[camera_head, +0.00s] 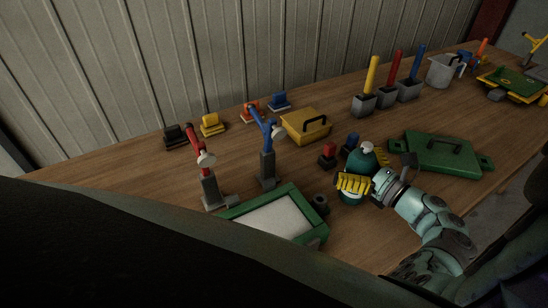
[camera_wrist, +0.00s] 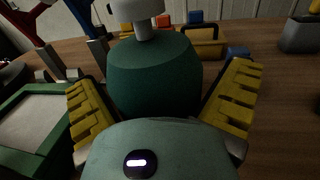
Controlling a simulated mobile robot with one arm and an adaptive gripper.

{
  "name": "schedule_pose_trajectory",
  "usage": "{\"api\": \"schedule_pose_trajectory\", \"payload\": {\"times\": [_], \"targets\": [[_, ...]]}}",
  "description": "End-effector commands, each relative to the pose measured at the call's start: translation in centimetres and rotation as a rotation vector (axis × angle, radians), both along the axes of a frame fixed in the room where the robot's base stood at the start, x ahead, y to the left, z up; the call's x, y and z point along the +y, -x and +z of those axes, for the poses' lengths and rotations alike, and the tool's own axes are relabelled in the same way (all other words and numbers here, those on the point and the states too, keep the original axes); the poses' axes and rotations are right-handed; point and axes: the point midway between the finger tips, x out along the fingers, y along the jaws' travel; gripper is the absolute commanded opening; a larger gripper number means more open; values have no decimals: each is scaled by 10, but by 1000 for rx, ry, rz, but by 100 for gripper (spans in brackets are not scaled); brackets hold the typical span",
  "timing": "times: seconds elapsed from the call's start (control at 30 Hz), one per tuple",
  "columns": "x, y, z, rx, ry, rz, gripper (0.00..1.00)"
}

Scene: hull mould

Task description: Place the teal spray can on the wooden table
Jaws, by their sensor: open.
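The teal spray can (camera_wrist: 152,72), with a rounded shoulder and a pale nozzle top, stands upright on the wooden table (camera_head: 130,185). In the head view its top (camera_head: 366,153) shows above my gripper (camera_head: 354,186). The wrist view shows my gripper's yellow fingers (camera_wrist: 165,98) open, one on each side of the can. The can's body lies between them, and I see no clear grip on it. The lower front of the can is hidden behind my gripper's palm.
A green-framed tray (camera_head: 318,234) lies left of the can, with a dark ring (camera_head: 320,204) between. A green lidded case (camera_head: 440,152) lies to the right. Red (camera_head: 327,155) and blue (camera_head: 351,141) small blocks stand close behind. Red (camera_head: 207,180) and blue (camera_head: 266,160) jointed stands are further left.

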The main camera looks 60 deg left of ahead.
Motion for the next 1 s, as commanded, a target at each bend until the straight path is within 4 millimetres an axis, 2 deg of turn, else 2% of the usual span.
{"api": "schedule_pose_trajectory", "payload": {"times": [0.17, 0.27, 0.7, 0.83, 1.0], "targets": [[-1, 0, 3, 0, 0, -2, 100], [-14, -3, 2, 0, 0, -8, 100], [-101, -11, 2, 0, 2, -8, 100], [-114, -12, 2, 0, 0, -4, 100], [-120, -12, 3, 0, -1, -2, 100]]}}
